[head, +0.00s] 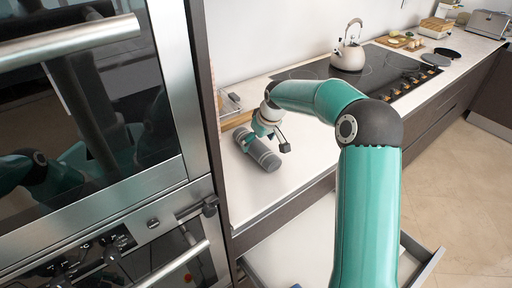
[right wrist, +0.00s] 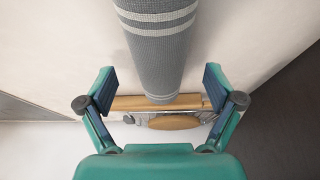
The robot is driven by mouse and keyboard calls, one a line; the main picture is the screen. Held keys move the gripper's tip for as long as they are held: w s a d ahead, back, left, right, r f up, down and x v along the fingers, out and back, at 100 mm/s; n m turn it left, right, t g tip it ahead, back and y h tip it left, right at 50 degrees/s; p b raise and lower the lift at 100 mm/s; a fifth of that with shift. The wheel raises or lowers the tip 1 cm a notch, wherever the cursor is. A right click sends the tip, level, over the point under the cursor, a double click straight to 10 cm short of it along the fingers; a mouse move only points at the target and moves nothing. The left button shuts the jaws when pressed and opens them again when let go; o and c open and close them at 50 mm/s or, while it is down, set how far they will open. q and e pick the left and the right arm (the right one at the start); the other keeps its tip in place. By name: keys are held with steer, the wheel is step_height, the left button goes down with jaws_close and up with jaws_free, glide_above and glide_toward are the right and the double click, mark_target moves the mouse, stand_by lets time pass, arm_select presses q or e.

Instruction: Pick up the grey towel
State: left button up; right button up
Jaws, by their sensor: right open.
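The grey towel (head: 262,155) is a rolled cylinder lying on the white counter near the ovens in the head view. In the right wrist view the towel (right wrist: 157,45) shows pale stripes and runs from the top edge down to between the fingers. My right gripper (right wrist: 158,90) is open, with one finger on each side of the towel's end and gaps on both sides. In the head view the right gripper (head: 265,138) is just above and beside the towel; its far finger is partly hidden. My left gripper is not in view.
Stacked ovens (head: 75,130) stand close on the left. A wooden board (head: 237,121) lies behind the towel against the wall. A kettle (head: 348,56) sits on the black cooktop (head: 385,72) farther right. An open drawer (head: 300,240) sticks out below the counter.

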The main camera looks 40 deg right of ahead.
mark_target(257, 143)
steer(key=x, duration=0.3)
steer(key=shift+w+f, duration=0.1)
steer(key=shift+f, duration=0.05)
steer(key=shift+c, duration=0.2)
steer(key=c, duration=1.2)
